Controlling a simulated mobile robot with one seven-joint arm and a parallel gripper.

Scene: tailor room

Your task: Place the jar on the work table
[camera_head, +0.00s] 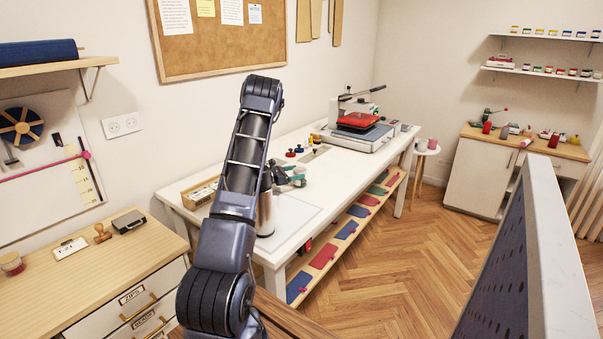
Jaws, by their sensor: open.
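The white work table (225,188) runs along the back wall, partly covered by my raised arm. I cannot tell which jar the task means. A pale metallic cylinder (265,215) shows just right of my arm, over the table's near end, partly hidden. I cannot tell whether it is a jar. Small colored containers (299,149) stand near the table's middle.
A red heat press (357,122) fills the table's far end, and dark and green tools (285,175) lie nearer. A wooden drawer cabinet (80,275) is at left. A cabinet (480,175) with red containers is at right. Open floor (400,265) lies between.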

